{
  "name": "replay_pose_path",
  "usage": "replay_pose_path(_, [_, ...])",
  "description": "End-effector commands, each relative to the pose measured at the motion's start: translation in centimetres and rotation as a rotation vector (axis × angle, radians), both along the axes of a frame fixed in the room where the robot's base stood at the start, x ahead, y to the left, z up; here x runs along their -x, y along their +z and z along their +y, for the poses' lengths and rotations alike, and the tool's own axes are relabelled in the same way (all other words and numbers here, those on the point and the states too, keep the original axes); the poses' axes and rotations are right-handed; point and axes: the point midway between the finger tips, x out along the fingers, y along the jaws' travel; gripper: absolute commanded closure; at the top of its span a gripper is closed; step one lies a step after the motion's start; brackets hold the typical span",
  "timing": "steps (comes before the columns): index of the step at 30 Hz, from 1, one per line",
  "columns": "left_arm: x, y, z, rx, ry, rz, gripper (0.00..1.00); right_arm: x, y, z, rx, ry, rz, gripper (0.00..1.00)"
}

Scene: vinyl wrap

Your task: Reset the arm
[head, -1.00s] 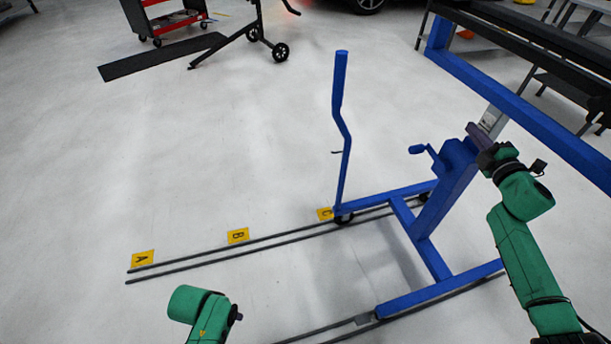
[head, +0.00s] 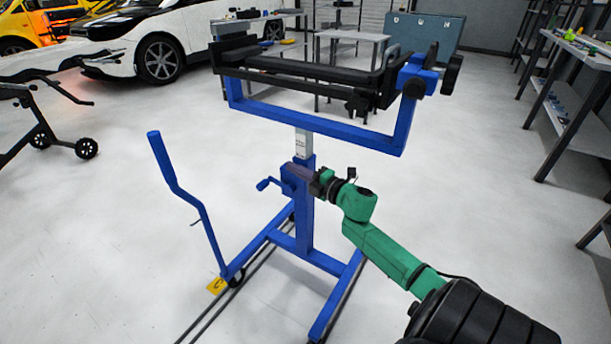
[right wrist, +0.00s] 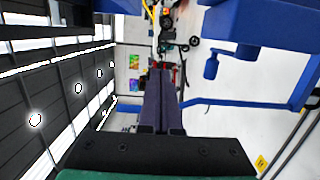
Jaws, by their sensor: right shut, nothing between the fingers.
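My right arm, green with black joints, comes in from the lower right in the head view. Its gripper (head: 300,172) is in front of the column of a blue wheeled stand (head: 307,222). In the right wrist view the two dark purple fingers of the gripper (right wrist: 160,80) lie together with nothing between them. The stand's blue post and crank handle (right wrist: 211,66) show to the right of the fingers there, apart from them. My left gripper is not in view.
The stand carries a black cradle (head: 300,75) on top and a tall blue push handle (head: 178,185) at the left. Floor rails (head: 215,310) run beneath it. A white car (head: 150,45) and shelves (head: 575,90) stand behind.

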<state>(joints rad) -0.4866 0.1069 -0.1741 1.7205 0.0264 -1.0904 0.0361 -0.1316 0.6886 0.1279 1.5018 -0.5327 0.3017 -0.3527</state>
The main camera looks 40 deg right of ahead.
Motion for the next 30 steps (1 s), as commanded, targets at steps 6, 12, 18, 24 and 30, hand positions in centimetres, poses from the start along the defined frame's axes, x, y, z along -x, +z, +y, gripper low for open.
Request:
replay_pose_path(6, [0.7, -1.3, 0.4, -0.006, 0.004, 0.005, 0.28, 4.0, 0.0, -0.3, -0.003, -0.001, 0.001, 1.00])
replay_pose_path(12, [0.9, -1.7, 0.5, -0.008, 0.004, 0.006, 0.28, 4.6, 0.0, -0.4, -0.001, 0.000, -0.001, 1.00])
replay_pose_path(18, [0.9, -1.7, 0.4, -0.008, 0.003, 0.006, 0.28, 4.7, -1.6, -0.7, -0.058, -0.043, 0.032, 1.00])
replay_pose_path(24, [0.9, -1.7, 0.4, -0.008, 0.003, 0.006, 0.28, 8.0, -15.7, -1.0, -0.489, -0.388, 0.343, 1.00])
replay_pose_path(30, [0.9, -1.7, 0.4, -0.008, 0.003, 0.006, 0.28, 16.3, -29.9, 5.0, -0.854, -0.737, 0.746, 1.00])
